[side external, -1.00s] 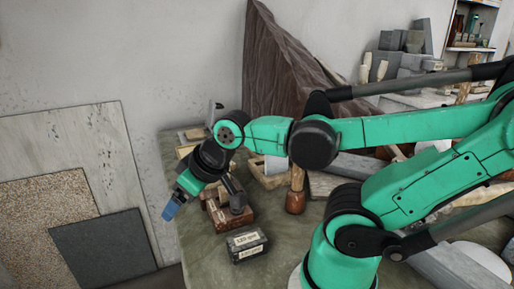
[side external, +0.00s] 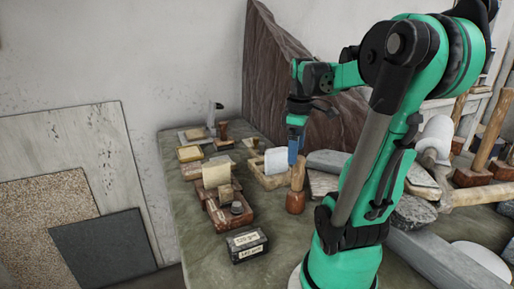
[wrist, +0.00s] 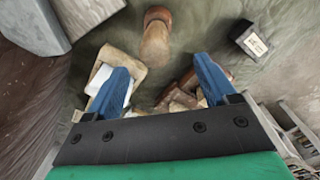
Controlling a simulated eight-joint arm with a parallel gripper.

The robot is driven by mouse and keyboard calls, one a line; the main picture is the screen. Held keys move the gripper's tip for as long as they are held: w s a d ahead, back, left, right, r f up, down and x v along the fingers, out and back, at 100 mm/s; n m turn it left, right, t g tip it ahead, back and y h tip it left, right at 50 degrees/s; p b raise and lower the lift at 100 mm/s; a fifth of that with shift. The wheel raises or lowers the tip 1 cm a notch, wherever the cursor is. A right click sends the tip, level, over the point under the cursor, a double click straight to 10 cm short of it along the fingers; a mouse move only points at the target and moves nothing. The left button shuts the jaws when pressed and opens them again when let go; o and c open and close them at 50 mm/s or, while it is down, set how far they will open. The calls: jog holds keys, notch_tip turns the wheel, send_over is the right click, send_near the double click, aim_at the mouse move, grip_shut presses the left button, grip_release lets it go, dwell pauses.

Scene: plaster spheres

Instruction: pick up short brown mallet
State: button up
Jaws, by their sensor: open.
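The short brown mallet (side external: 296,200) stands on its reddish-brown head on the table with its lighter handle pointing up. In the wrist view the mallet (wrist: 156,38) lies at the top centre, beyond the fingertips. My gripper (side external: 293,160) points down, and its blue fingers overlap the top of the handle in the side view. In the wrist view the gripper (wrist: 164,76) is open, with its fingers wide apart and no mallet between them. The exact gap between fingers and handle cannot be told.
A wooden tray with a white block (side external: 275,160) is just left of the mallet. A brown wooden box (side external: 230,213) and a dark labelled grit box (side external: 247,246) stand nearer. Grey stone slabs (side external: 328,162) and larger mallets (side external: 474,172) lie right. Bare table shows in front of the mallet.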

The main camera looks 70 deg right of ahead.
aim_at(300, 157)
jog(key=shift+s+d, duration=0.2)
jog(key=shift+s, duration=0.15)
jog(key=shift+f, duration=2.75)
grip_shut()
jog(key=shift+r, duration=0.1)
